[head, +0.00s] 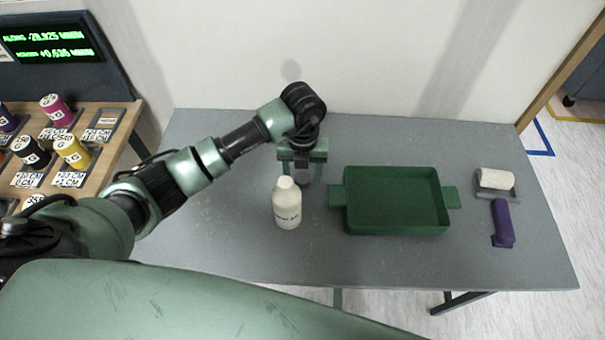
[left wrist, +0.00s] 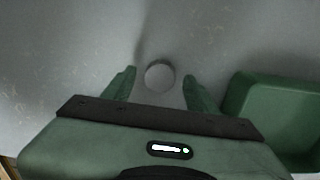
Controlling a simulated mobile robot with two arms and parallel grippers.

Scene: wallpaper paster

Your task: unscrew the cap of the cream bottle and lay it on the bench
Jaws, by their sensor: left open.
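The cream bottle (head: 287,208) stands upright on the grey bench (head: 240,255), left of the green tray. Its narrow top is cream, and no grey cap shows on it. A round grey disc (head: 304,178), which looks like the cap, lies just behind the bottle, apparently on the bench. In the left wrist view the disc (left wrist: 159,76) sits between the fingers, with a gap on each side. My left gripper (head: 303,170) is open above and around the disc, pointing down. The bottle is not in the left wrist view. My right gripper is not in view.
A green tray (head: 347,222) with side handles stands close right of the bottle. A white roller (head: 496,179) and a purple bottle-like object (head: 502,222) lie at the bench's right end. A wooden shelf (head: 118,140) with several spools is at left. The bench's front left is clear.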

